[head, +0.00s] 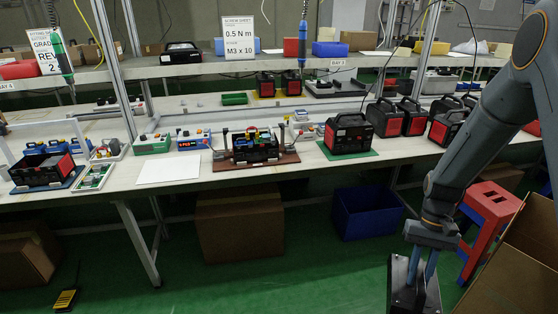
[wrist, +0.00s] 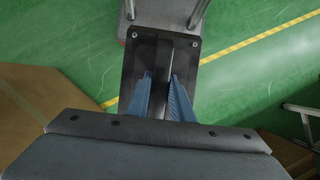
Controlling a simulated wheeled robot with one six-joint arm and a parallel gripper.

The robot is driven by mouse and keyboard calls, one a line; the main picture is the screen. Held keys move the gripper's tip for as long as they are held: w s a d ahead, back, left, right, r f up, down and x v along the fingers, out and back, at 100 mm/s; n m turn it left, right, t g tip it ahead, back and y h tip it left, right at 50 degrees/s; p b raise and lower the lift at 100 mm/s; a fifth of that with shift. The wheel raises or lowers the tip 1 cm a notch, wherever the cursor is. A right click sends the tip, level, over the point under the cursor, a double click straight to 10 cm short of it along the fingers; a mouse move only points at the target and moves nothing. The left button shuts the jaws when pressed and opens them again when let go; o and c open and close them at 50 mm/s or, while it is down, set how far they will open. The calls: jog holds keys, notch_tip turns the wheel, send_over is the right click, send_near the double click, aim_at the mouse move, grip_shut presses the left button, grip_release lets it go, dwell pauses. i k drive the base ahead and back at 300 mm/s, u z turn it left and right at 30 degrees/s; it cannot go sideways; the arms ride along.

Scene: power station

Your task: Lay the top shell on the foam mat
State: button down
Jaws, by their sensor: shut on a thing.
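My gripper (head: 420,268) hangs low at the front right, in front of the bench. It is shut on the top shell (head: 401,294), a black part whose lower end leaves the head view. In the wrist view, the blue fingers of my gripper (wrist: 162,82) close on the raised middle bar of the top shell (wrist: 134,62); screws or holes show near its far corners. A flat white sheet, which looks like the foam mat (head: 168,168), lies bare on the bench at left of centre, well away from my gripper.
An open power station (head: 256,150) sits on a brown fixture right of the white sheet. A finished unit (head: 348,134) stands on a green mat, with more units to its right. A cardboard box (head: 520,255) and red stool (head: 489,212) are close to my arm. A blue bin (head: 366,213) is under the bench.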

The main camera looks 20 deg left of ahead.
aim_at(170, 169)
jog(key=u, duration=0.6)
jog(key=i, duration=0.5)
jog(key=u, duration=0.6)
